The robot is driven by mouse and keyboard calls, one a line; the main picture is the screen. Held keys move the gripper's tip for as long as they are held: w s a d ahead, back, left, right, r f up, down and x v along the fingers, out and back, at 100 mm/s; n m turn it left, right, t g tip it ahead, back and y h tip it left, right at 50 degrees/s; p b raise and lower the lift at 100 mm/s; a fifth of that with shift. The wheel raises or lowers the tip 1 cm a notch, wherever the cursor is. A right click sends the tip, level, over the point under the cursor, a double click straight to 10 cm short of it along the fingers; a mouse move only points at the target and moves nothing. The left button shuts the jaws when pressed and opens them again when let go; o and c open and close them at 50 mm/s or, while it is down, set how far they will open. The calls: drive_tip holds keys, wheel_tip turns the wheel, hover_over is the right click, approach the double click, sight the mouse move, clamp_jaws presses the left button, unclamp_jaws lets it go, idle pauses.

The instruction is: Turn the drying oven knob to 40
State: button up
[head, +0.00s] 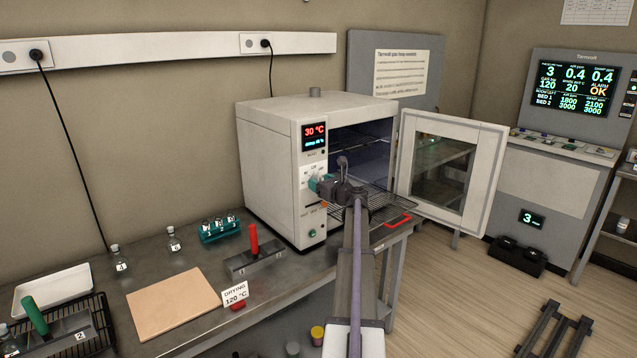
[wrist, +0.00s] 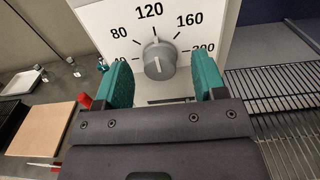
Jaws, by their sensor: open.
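The drying oven (head: 268,165) is a white box on the bench with its door open. Its grey knob (wrist: 159,61) sits on a white dial panel (wrist: 190,20) marked 40, 80, 120, 160 and 200. The knob's pointer end is up, at about 120. The 40 mark is partly hidden by the left finger. The oven display (head: 314,135) reads 30 °C. My gripper (wrist: 162,78) is open, with one green finger on each side of the knob and a visible gap on both sides. In the head view my gripper (head: 319,184) is at the front panel and hides the knob.
The open oven door (head: 452,170) stands to the right of my arm. Wire shelves (wrist: 285,95) show right of the panel. A sign (head: 235,293) reading "DRYING 120 °C", a red-handled holder (head: 254,241) and a teal rack (head: 220,231) stand on the bench at left.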

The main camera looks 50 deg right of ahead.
drive_tip(key=shift+w+d, duration=0.1)
drive_tip(key=shift+w, duration=0.6)
drive_tip(key=shift+c, duration=0.5)
drive_tip(key=c, duration=0.8)
